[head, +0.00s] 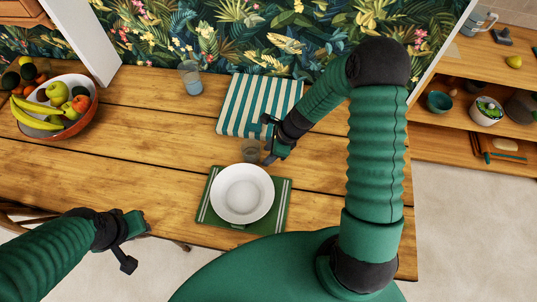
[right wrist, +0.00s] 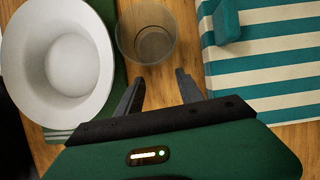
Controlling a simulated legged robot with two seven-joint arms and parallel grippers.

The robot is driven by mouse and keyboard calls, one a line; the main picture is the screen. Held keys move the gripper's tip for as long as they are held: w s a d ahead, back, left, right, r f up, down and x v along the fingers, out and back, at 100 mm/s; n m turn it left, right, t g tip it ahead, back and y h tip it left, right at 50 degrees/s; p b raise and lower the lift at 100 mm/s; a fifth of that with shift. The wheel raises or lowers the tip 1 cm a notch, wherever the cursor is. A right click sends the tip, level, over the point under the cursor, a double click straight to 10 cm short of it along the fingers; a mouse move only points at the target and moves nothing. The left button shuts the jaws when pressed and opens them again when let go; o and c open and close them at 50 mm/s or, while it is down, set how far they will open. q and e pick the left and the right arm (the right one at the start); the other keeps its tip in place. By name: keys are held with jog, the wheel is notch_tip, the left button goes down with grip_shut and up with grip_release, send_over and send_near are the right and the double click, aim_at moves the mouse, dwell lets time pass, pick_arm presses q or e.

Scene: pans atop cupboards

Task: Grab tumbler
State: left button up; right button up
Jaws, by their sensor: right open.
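A clear glass tumbler (head: 250,150) stands upright on the wooden table, just behind the white bowl. In the right wrist view the tumbler (right wrist: 147,36) is ahead of my fingertips, between the bowl and the striped cloth. My right gripper (head: 268,146) is open and empty, to the right of the tumbler. In the right wrist view its two fingers (right wrist: 158,85) are spread apart, short of the glass. A second glass (head: 190,80) with bluish contents stands farther back on the left. My left gripper (head: 137,243) is at the table's front edge, empty; its jaw opening is unclear.
The white bowl (head: 242,193) sits on a green placemat (head: 276,211). A striped cloth (head: 240,104) lies behind the tumbler. A fruit bowl (head: 83,122) is at the far left. A shelf unit (head: 450,72) stands at the right. The table's left middle is clear.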

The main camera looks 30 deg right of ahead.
jog(key=o, duration=0.3)
